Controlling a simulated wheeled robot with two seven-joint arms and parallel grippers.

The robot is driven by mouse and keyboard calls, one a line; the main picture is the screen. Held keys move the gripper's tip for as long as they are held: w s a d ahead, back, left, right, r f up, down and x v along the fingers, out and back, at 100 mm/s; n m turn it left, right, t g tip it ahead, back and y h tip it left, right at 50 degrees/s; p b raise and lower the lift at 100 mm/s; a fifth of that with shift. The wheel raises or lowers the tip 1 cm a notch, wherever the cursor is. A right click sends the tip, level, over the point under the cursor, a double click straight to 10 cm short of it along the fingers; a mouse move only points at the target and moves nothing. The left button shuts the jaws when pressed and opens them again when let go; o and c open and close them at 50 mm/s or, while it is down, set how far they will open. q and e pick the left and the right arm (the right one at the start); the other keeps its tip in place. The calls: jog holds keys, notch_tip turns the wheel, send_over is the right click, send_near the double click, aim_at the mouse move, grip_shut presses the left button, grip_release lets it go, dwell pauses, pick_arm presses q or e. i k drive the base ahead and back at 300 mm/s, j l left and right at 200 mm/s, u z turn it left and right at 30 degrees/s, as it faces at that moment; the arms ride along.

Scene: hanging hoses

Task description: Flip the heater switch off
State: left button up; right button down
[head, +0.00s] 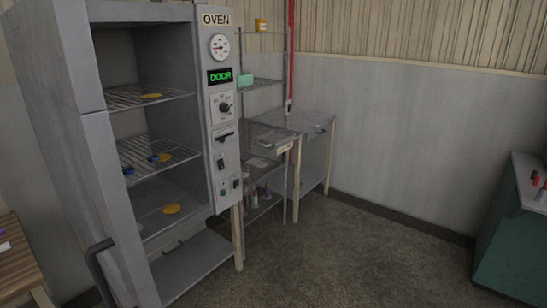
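The grey oven (200,60) stands at the left with its front open and its shelves showing. Its narrow control panel (229,150) runs down the right side of the opening. A dark rocker-like switch (221,161) sits on the lower part of the panel. I cannot read its label or tell its position, nor confirm that it is the heater switch. Above it are a dark horizontal slot or lever (224,136) and a round knob (225,107). Small buttons (223,187) are below. The display (220,76) reads DOOR in green. Neither gripper is in view.
Yellow discs (171,209) lie on the oven shelves. A wire rack (262,84) and a grey table (315,124) stand right of the oven. A wooden table (18,262) is at lower left, a green cabinet (507,245) at far right. The middle floor is clear.

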aim_at(221, 163)
jog(key=i+l+z, duration=0.1)
jog(key=i+z, duration=0.2)
jog(key=i, duration=0.25)
jog(key=i+z, duration=0.3)
jog(key=i, duration=0.2)
jog(key=i+u, duration=0.65)
jog(key=u, duration=0.15)
jog(key=i+l+u, duration=0.1)
jog(key=i+u, duration=0.6)
jog(key=i+l+u, duration=0.2)
jog(key=u, duration=0.15)
jog(key=i, duration=0.05)
